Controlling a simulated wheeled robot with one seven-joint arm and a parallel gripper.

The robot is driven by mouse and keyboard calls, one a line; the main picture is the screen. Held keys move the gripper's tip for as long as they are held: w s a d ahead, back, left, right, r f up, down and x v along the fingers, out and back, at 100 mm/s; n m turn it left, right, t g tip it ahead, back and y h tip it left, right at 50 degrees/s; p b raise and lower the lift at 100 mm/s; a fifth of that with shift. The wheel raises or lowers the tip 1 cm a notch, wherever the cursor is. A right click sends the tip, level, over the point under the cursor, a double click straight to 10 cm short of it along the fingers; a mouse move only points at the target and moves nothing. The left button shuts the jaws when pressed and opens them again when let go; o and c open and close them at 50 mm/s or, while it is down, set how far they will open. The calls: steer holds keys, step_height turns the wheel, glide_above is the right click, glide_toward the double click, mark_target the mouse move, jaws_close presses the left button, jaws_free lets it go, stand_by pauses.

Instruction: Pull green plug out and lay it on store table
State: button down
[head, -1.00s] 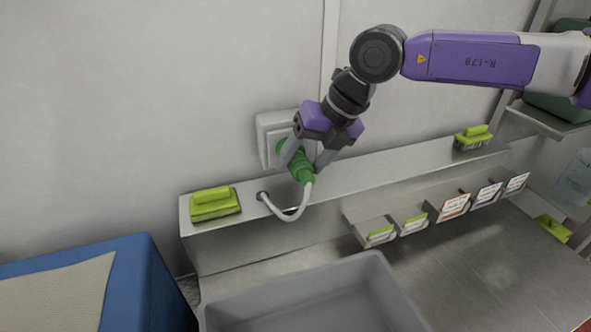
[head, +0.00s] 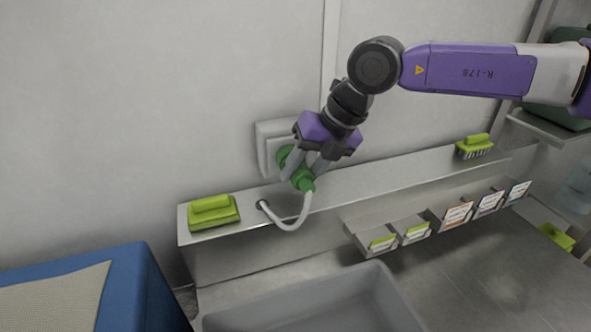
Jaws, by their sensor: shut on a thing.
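The green plug (head: 303,183) is at the white wall socket box (head: 266,145), above the steel ledge. Its grey cable (head: 301,216) curves down from it to a round hole in the ledge. My gripper (head: 305,170) reaches down from the upper right and is shut on the plug, with a finger on each side. The fingers hide part of the plug's body. I cannot tell whether the plug is still seated in the socket. No surface is clearly recognisable as the store table.
A green brush (head: 212,211) lies on the left of the ledge (head: 375,180), and another brush (head: 474,146) is at its right. Labelled holders (head: 457,214) line the front. Below are a grey tub (head: 300,300) and a blue table (head: 150,290) with a beige mat.

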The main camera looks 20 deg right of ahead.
steer(key=shift+s, duration=0.3)
steer(key=shift+s+b, duration=1.4)
steer(key=shift+s, duration=1.35)
